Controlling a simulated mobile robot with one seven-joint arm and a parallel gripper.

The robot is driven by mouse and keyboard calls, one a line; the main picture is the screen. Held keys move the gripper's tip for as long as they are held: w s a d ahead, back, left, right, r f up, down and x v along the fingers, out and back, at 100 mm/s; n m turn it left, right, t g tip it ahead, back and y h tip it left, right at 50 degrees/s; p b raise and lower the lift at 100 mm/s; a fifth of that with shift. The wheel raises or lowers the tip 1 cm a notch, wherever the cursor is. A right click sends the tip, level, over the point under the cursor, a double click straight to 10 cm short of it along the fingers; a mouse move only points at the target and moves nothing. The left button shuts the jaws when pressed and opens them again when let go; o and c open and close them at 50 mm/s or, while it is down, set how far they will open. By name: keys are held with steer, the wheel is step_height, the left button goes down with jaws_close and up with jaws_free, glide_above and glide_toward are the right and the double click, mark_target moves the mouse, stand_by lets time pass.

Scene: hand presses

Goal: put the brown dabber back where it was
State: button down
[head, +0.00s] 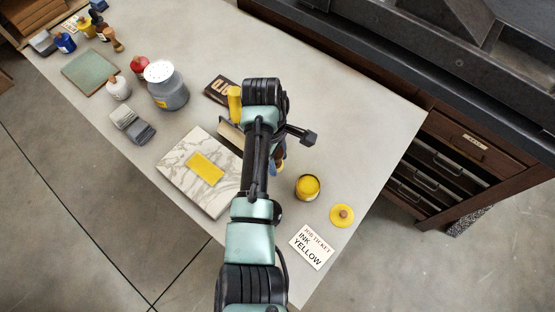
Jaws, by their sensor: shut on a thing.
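A brown dabber-like piece (113,40) stands at the far left end of the table, beside a yellow dabber (86,27) and a blue dabber (64,42). My arm reaches up the middle of the picture over the table. My gripper and its fingertips are hidden under my wrist. A small bit of blue and tan shows at the right edge of my arm; I cannot tell what it is. A red dabber (139,66) and a white dabber (118,88) stand apart, left of the grey can.
A grey can (170,92), a green slab (90,73) and a marble slab (185,160) with a yellow patch lie left of my arm. A yellow upright cylinder (234,103) stands close to my wrist. An open yellow ink tin (307,187), its lid (342,215) and a job ticket (311,247) lie right.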

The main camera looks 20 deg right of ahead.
steer(key=shift+f, duration=0.8)
steer(key=shift+f, duration=0.2)
steer(key=shift+c, duration=1.8)
jaws_free()
steer(key=shift+r, duration=0.1)
steer(key=r, duration=0.4)
steer(key=r+p, duration=0.1)
steer(key=r, duration=0.3)
steer(key=w+a+r, duration=0.1)
steer(key=r, duration=0.3)
steer(key=shift+r, duration=0.1)
